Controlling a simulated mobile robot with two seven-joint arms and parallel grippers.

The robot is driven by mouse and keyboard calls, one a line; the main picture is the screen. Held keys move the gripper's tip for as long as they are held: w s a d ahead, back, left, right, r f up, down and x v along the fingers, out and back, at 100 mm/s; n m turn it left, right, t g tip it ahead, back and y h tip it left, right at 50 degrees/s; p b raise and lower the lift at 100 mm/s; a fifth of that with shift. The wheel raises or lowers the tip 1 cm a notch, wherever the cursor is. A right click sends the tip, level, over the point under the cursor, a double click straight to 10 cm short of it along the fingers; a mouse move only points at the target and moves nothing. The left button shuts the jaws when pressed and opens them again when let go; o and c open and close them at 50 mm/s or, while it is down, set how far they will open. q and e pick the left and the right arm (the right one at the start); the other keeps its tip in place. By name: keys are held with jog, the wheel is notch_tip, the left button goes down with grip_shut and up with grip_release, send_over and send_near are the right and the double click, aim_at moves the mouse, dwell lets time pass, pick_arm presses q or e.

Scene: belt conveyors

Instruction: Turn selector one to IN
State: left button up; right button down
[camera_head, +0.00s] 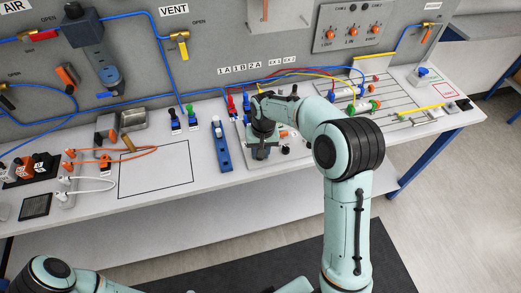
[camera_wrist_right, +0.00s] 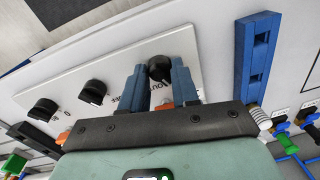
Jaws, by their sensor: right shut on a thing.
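In the right wrist view a pale selector plate (camera_wrist_right: 110,62) carries three black knobs in a row. My right gripper (camera_wrist_right: 158,75) has its two blue fingers on either side of the end knob (camera_wrist_right: 160,67), nearest the blue slotted bar, and is shut on it. The middle knob (camera_wrist_right: 93,91) and the far knob (camera_wrist_right: 43,109) stand free. Printed letters beside the held knob are partly hidden, so I cannot read its setting or number. In the head view my right gripper (camera_head: 262,150) is over the plate and hides the knob. My left gripper is out of view.
The blue slotted bar (camera_head: 221,146) stands close left of my right gripper. Coloured hoses (camera_head: 300,76) run behind it. Green-ended cylinders (camera_head: 362,107) and rails lie to the right. The black-outlined area (camera_head: 155,172) on the bench is clear.

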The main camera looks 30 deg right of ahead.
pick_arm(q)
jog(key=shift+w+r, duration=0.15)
pick_arm(e)
jog(key=shift+r+n, duration=0.1)
jog(key=shift+n, duration=0.5)
jog(key=c, duration=0.8)
grip_release()
jog(key=shift+c, duration=0.2)
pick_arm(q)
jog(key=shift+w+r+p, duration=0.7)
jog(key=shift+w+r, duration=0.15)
pick_arm(e)
notch_tip(320, 180, up, 13)
jog(key=shift+d+r, duration=0.15)
jog(key=shift+d, duration=0.25)
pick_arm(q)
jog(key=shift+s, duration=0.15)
pick_arm(e)
jog(key=shift+s, duration=0.15)
